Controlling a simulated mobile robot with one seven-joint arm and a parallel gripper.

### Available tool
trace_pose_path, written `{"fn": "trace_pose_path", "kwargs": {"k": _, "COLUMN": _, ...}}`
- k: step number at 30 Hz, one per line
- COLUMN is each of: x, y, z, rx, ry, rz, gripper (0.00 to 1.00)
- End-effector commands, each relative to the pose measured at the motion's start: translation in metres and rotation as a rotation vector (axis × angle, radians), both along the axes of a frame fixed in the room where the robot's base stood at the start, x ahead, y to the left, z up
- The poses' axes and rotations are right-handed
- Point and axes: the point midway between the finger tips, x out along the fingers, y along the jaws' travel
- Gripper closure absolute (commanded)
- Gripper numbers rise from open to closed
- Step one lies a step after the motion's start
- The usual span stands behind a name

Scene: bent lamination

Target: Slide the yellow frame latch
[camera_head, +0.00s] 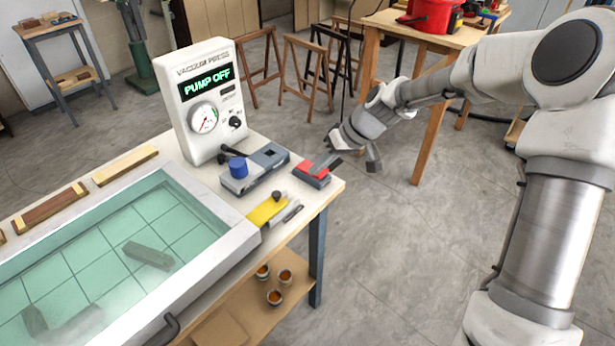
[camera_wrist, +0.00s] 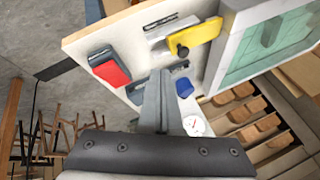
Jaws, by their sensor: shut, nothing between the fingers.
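The yellow latch (camera_head: 267,209) is a flat plate with a black knob (camera_head: 276,195), on the white bench beside the near right corner of the press frame (camera_head: 240,236). A grey metal piece (camera_head: 292,212) lies along its right side. In the wrist view the yellow latch (camera_wrist: 206,35) lies at the upper right, its edge near the frame. My gripper (camera_head: 373,163) is above and past the bench's right end, apart from the latch. In the wrist view its fingers (camera_wrist: 160,76) are together and empty, pointing toward the bench.
A red-topped grey block (camera_head: 313,170) and a grey unit with a blue knob (camera_head: 238,166) stand behind the latch. The vacuum press panel (camera_head: 208,100) reads "PUMP OFF". Cups (camera_head: 275,296) sit on the lower shelf. Floor right of the bench is open.

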Motion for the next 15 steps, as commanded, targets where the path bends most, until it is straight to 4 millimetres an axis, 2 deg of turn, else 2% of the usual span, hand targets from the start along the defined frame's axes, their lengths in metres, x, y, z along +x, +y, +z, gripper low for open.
{"fn": "trace_pose_path", "kwargs": {"k": 3, "x": -0.002, "y": -0.011, "z": 0.016, "rx": -0.002, "ry": -0.002, "rz": -0.002, "gripper": 1.00}}
{"fn": "trace_pose_path", "kwargs": {"k": 6, "x": -0.004, "y": -0.015, "z": 0.023, "rx": -0.001, "ry": 0.000, "rz": 0.000, "gripper": 1.00}}
{"fn": "trace_pose_path", "kwargs": {"k": 15, "x": -0.005, "y": -0.018, "z": 0.027, "rx": 0.001, "ry": 0.000, "rz": 0.000, "gripper": 1.00}}
